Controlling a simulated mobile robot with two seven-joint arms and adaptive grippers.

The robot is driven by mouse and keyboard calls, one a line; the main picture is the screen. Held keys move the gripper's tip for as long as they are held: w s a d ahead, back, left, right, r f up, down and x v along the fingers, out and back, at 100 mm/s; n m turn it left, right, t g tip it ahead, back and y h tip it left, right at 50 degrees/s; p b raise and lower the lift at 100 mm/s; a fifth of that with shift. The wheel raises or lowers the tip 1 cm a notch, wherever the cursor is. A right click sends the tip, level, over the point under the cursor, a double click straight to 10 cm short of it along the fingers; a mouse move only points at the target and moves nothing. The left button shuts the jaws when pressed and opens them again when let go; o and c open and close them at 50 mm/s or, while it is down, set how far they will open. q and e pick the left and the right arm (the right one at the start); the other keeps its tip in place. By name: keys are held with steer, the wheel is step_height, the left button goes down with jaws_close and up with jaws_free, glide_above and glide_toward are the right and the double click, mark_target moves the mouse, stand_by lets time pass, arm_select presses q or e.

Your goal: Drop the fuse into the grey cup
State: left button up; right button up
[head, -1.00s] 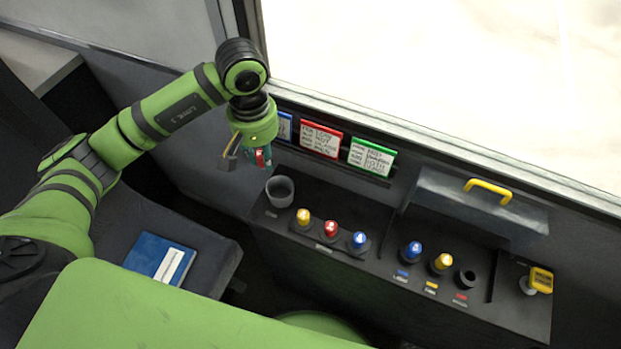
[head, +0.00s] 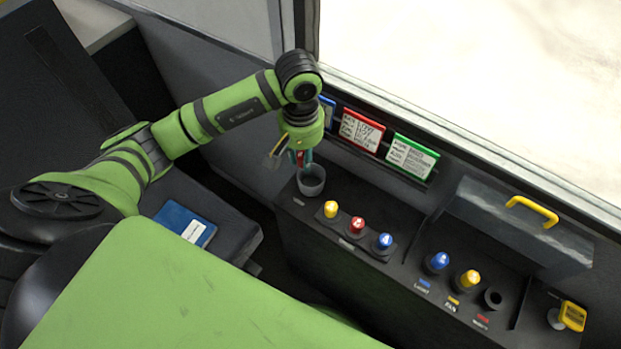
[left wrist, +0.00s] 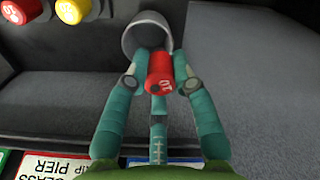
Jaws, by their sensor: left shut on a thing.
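My left gripper (head: 302,160) is shut on a red fuse, with its fingers pointing down. The red fuse (left wrist: 160,74) sits between the teal fingertips in the left wrist view and carries a white marking. The grey cup (head: 313,187) stands upright at the left end of the dark console. The fingertips are at the cup's back-left rim in the head view. In the left wrist view the fuse overlaps the near rim of the cup (left wrist: 140,32). I cannot tell whether the fuse is inside the rim. My right gripper is not in view.
Yellow (head: 330,209), red (head: 357,224) and blue (head: 385,241) fuses stand right of the cup. Further right are a blue fuse (head: 437,262), a yellow fuse (head: 469,281) and an empty socket (head: 492,298). Cards (head: 362,130) line the wall behind.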

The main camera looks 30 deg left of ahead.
arm_select(q)
steer(key=o, duration=0.9)
steer(key=shift+o, duration=0.2)
steer(key=shift+r, duration=0.1)
steer(key=shift+r, duration=0.1)
steer(key=shift+w, duration=0.1)
steer(key=shift+r, duration=0.25)
step_height(320, 180, up, 11)
steer(key=shift+s, duration=0.25)
